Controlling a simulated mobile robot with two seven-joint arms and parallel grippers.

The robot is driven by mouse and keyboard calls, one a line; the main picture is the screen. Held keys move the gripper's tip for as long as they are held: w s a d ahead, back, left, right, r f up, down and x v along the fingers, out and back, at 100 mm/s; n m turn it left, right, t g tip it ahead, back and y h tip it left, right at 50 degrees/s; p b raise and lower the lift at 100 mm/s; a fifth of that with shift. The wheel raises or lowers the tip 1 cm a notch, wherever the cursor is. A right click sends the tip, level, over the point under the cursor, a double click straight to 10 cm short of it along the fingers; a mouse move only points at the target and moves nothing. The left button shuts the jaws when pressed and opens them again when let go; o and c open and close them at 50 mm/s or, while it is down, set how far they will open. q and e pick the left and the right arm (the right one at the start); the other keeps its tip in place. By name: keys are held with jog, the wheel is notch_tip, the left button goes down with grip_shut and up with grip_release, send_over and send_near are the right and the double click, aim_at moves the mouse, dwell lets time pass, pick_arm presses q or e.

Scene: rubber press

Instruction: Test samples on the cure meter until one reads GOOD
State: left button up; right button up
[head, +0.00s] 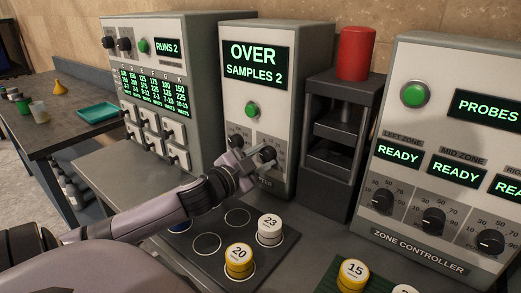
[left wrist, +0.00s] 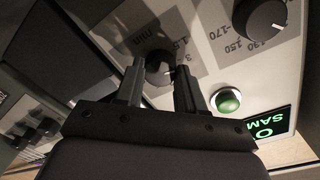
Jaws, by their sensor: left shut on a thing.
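The cure meter (head: 283,60) is a grey cabinet whose screen (head: 252,64) reads OVER, SAMPLES 2. Below the screen are a green button (head: 252,109) and two black knobs. My left gripper (head: 262,158) is at the right-hand knob. In the left wrist view its fingers (left wrist: 158,85) are shut on this minute knob (left wrist: 160,67); the temperature knob (left wrist: 260,18) and green button (left wrist: 228,100) are beside it. White sample 23 (head: 269,230) and yellow sample 20 (head: 239,261) sit on a dark ringed mat (head: 203,262). Yellow sample 15 (head: 352,275) is on a green mat. My right gripper is not visible.
A cabinet (head: 200,40) reading RUNS 2 stands left of the meter. A dark press stand (head: 340,130) with a red cylinder (head: 355,52) stands right of it. The zone controller (head: 440,150) shows READY. A side table (head: 60,130) holds a teal tray (head: 98,111).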

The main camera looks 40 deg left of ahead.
pick_arm(q)
jog(key=m+p, duration=0.2)
jog(key=m, duration=0.1)
jog(key=shift+r+m, duration=0.15)
jog(key=shift+m, duration=0.15)
jog(key=m+p, duration=0.1)
jog(key=m, duration=0.1)
jog(key=shift+m, duration=0.3)
jog(key=m, duration=0.3)
jog(key=shift+y, duration=0.3)
jog(key=m, duration=0.5)
jog(key=shift+d, duration=0.1)
jog(key=o, duration=1)
jog(key=shift+o, duration=0.2)
jog(key=shift+s, duration=0.1)
